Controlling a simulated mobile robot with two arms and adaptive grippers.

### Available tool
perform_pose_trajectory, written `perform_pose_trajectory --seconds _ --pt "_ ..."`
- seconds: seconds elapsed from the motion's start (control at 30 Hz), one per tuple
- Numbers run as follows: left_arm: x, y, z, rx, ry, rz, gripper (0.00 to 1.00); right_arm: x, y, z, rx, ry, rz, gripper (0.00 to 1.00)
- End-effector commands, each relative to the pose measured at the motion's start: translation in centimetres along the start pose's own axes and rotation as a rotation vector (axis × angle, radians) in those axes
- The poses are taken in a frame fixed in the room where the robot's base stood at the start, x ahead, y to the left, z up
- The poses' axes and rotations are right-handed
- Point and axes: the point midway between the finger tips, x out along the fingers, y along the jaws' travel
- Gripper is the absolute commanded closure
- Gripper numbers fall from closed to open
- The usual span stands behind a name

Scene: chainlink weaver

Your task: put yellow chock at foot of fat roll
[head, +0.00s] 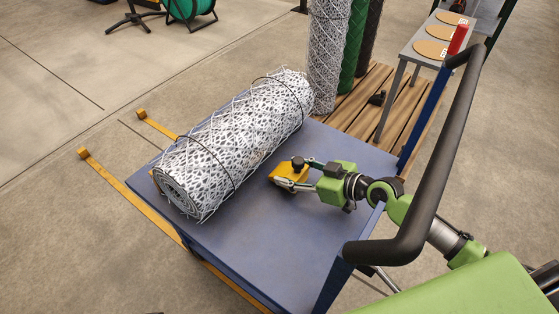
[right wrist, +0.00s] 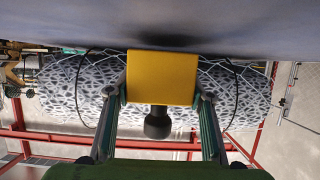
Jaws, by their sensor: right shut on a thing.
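The fat roll (head: 236,143) of white chain-link mesh lies on its side on the blue cart top (head: 262,235), with dark ties around it. The yellow chock (head: 289,172), with a black knob, is held in my right gripper (head: 298,174), to the right of the roll with a gap of blue surface between them in the head view. In the right wrist view the chock (right wrist: 162,78) sits between both fingers, in front of the roll (right wrist: 70,88). Whether the chock touches the cart top is hard to tell. My left gripper is not in view.
A black handle bar (head: 430,170) rises at the cart's right side. Upright mesh rolls (head: 328,55) stand on a wooden pallet (head: 403,110) behind. A grey table (head: 432,40) with round discs is at the back right. The cart top in front of the chock is clear.

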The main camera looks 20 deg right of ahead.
Motion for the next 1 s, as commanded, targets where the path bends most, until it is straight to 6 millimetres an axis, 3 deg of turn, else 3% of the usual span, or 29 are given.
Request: perform_pose_trajectory --seconds 0.47,1.0 --pt "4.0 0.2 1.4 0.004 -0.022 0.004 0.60 4.1 0.0 -1.8 0.000 0.002 0.000 0.84" --pt "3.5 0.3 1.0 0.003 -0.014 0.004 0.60 4.1 0.0 -1.4 -0.002 0.003 0.000 0.84"
